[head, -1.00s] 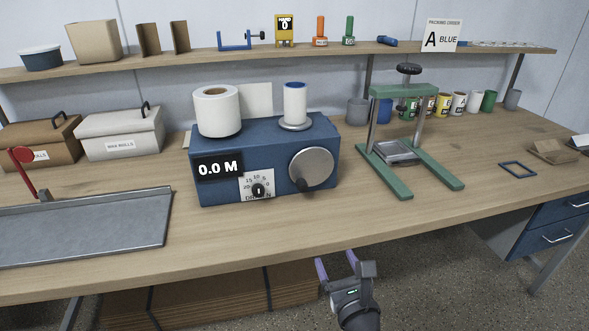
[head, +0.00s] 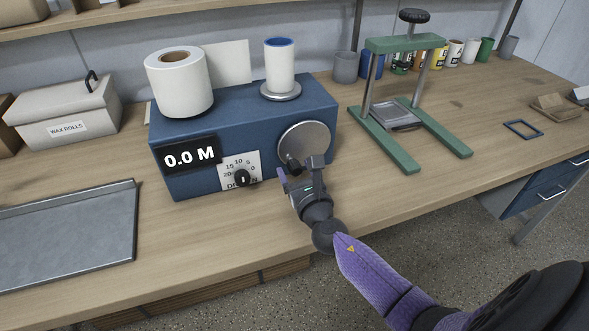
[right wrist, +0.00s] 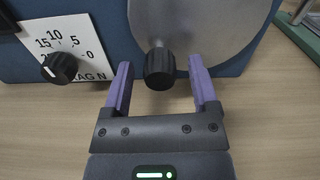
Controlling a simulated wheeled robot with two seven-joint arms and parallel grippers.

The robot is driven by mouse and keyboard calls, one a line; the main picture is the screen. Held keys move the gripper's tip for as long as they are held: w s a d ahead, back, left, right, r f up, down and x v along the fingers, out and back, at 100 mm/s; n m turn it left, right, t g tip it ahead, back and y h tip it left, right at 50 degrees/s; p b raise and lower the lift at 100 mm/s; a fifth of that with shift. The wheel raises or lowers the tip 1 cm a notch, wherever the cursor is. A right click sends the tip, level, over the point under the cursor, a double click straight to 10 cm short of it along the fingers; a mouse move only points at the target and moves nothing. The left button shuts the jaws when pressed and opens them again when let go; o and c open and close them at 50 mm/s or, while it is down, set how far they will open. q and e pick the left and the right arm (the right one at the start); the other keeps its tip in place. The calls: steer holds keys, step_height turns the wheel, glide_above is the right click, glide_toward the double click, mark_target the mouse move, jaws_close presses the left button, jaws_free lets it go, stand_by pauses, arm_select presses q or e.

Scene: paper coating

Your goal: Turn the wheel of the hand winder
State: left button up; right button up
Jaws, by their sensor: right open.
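The wheel's black knob (right wrist: 159,68) points out at the wheel's lower part. My right gripper (head: 300,170) is open at the wheel. In the right wrist view its purple fingers (right wrist: 162,84) stand on either side of the knob, apart from it. My left gripper is not in view.
A drag dial (head: 242,178) is left of the wheel. A green press (head: 405,90) stands to the right and a grey metal tray (head: 70,235) at the left. The table front right of the winder is clear.

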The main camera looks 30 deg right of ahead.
steer(key=shift+w+d, duration=0.1)
steer(key=shift+w, duration=0.35)
steer(key=c, duration=0.5)
jaws_close()
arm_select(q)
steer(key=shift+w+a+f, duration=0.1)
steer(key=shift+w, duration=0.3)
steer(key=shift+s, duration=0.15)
